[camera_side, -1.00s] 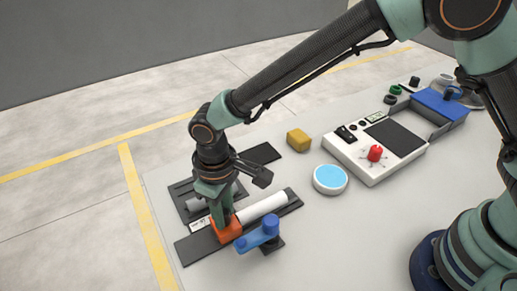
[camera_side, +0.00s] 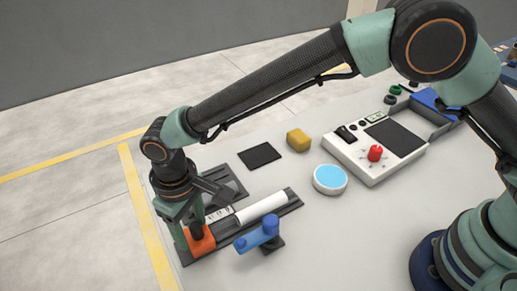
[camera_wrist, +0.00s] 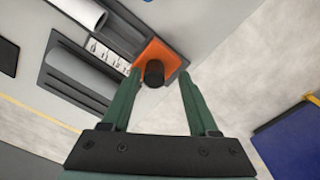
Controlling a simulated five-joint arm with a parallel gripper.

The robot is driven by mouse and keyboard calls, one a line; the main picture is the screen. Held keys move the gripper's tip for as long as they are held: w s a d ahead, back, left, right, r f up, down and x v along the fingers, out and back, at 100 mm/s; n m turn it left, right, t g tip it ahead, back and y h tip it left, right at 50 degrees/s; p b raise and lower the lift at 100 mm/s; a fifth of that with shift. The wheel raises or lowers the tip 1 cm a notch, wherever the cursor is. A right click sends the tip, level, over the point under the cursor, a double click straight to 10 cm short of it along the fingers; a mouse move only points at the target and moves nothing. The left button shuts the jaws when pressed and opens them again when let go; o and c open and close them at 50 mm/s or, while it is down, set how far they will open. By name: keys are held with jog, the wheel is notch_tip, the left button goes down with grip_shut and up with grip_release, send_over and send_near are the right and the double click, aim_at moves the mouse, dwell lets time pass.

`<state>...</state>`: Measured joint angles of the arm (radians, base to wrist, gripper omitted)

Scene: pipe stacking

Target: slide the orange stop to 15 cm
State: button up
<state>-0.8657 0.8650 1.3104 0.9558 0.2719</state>
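The orange stop (camera_side: 200,243) sits near the left end of the dark rail (camera_side: 222,238), beside a printed white scale (camera_side: 219,214) whose marks are too small to read. My gripper (camera_side: 187,236) is down at the stop. In the wrist view, the fingers of my gripper (camera_wrist: 160,74) are spread, with the stop's black knob (camera_wrist: 154,73) between their tips and a gap on the right side. The orange stop's plate (camera_wrist: 156,54) lies beyond the knob. A white pipe (camera_side: 261,207) lies on the rail to the right, apart from the stop.
A blue clamp (camera_side: 257,236) stands at the rail's near side. The front table is clear.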

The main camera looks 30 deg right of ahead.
aim_at(193, 226)
jog(key=shift+d, duration=0.15)
notch_tip(193, 226, up, 12)
dwell(0.6)
jog(key=w+d+r+m+t, duration=0.1)
jog(key=d+r, duration=0.2)
jog(key=d, duration=0.4)
jog(key=w+d+r+m+y, duration=0.1)
jog(key=d+r, duration=0.2)
jog(key=d, duration=0.3)
jog(key=w+d+r+m+t, duration=0.1)
jog(key=w+d+r, duration=0.15)
jog(key=d, duration=0.45)
jog(key=s+d+m+t, duration=0.1)
jog(key=s+d, duration=0.2)
jog(key=d, duration=0.3)
jog(key=s+d+m+t, duration=0.1)
jog(key=s+d, duration=0.2)
jog(key=d, duration=0.3)
jog(key=s+d+m+t+h, duration=0.1)
jog(key=s+d, duration=0.2)
jog(key=d, duration=0.4)
jog(key=shift+s+f+m, duration=0.15)
jog(key=shift+s+m, duration=0.1)
jog(key=shift+m, duration=0.15)
